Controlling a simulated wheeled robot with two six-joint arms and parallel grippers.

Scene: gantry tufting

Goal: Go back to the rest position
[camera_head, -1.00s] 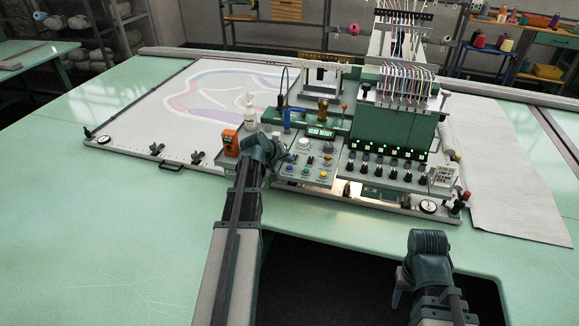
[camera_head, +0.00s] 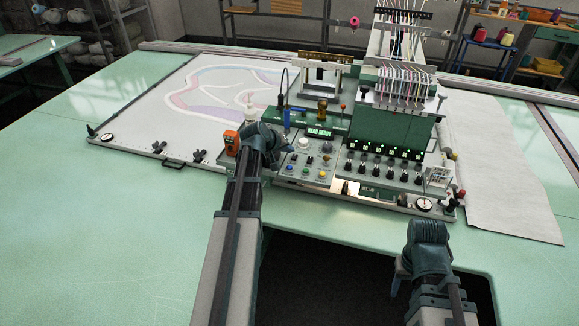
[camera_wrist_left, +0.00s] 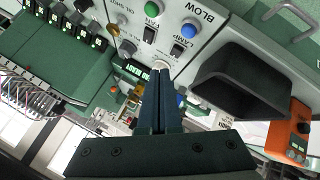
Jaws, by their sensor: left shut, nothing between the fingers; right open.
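My left gripper (camera_wrist_left: 161,72) is shut and empty, its dark fingers together over the control panel (camera_wrist_left: 215,25) in the left wrist view. In the head view my left wrist (camera_head: 262,143) hangs at the left end of the panel (camera_head: 308,160) and hides its fingertips. I cannot tell whether the tips touch the panel. My right arm's wrist (camera_head: 428,240) stands low in front of the machine. A small bluish part of my right gripper (camera_head: 397,275) shows beside it, above the dark gap in the table, apart from the machine.
The tufting machine (camera_head: 392,130) has a lit display (camera_head: 320,133), knobs and coloured buttons. A black tray (camera_wrist_left: 240,80) is beside the fingers. The green table (camera_head: 110,230) is clear at left front.

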